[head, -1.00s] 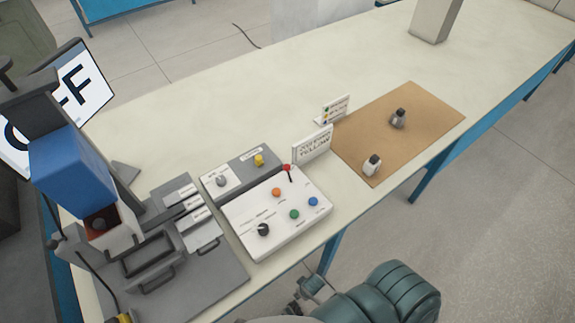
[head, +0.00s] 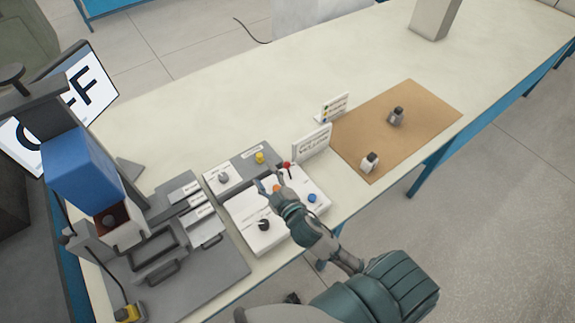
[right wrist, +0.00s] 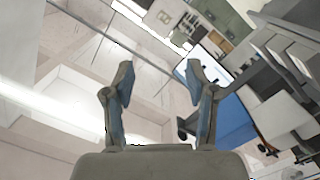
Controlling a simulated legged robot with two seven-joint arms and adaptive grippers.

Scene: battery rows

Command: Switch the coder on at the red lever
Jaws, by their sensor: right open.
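The red lever (head: 287,165) stands at the back edge of the white control panel (head: 244,213). My right gripper (head: 271,181) is over the panel, open and empty, with its fingertips just in front of and left of the lever. I cannot tell whether it touches the lever. The gripper and forearm hide part of the panel and the green button. In the right wrist view my open fingers (right wrist: 159,77) have nothing between them; the lever does not show there. The screen (head: 85,88) reads OFF, partly hidden by the press-like machine. My left gripper is not in view.
The panel also bears an orange button (head: 276,188), a blue button (head: 312,198) and a black knob (head: 264,225). A white sign (head: 313,143) stands behind the lever. The blue-headed machine (head: 80,172) is left. A brown mat (head: 425,108) holds two small items.

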